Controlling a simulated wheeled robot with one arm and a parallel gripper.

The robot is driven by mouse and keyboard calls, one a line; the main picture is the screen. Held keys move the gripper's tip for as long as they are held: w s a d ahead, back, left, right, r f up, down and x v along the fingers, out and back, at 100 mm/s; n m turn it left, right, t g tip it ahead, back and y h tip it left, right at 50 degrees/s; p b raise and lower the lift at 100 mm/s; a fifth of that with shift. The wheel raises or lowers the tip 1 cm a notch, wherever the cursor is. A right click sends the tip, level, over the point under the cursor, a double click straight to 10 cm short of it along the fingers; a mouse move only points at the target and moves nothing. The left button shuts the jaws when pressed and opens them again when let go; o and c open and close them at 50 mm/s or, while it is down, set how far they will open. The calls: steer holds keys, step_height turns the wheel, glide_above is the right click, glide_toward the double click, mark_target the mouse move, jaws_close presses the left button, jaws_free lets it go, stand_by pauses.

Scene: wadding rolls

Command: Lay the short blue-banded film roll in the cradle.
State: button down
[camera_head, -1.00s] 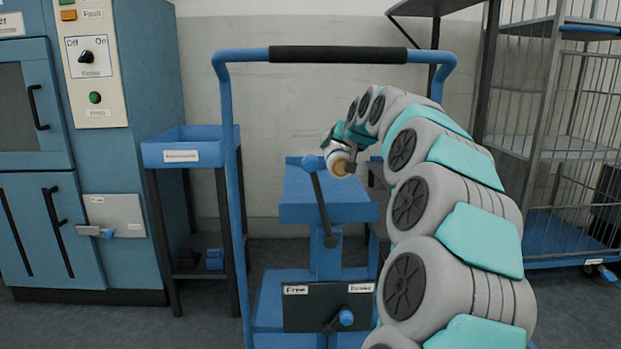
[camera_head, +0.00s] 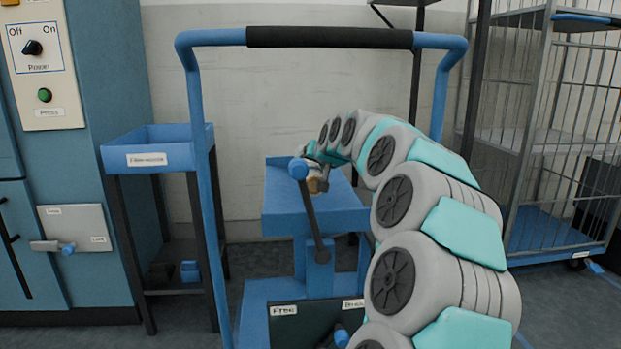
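My gripper (camera_head: 322,172) is at the far end of my arm, above the blue trolley's raised platform (camera_head: 312,221). I cannot make out a blue band on the roll. Whether the roll touches the platform is unclear. No cradle can be identified for certain; a blue labelled tray (camera_head: 160,133) stands on a dark-legged stand to the left.
The trolley's tall blue handle (camera_head: 192,95) with a black grip (camera_head: 330,38) frames the platform. A blue machine (camera_head: 95,150) is at left, a wire cage cart (camera_head: 545,150) at right.

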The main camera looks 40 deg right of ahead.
mark_target(316, 172)
steer(key=shift+f, duration=1.55)
steer(key=shift+f+b, duration=0.45)
steer(key=shift+f, duration=0.15)
jaws_free()
steer(key=shift+r, duration=0.15)
steer(key=v, duration=0.4)
steer(key=p+v, duration=0.1)
steer(key=v, duration=0.7)
steer(key=shift+r+p, duration=0.3)
steer(key=shift+r, duration=0.15)
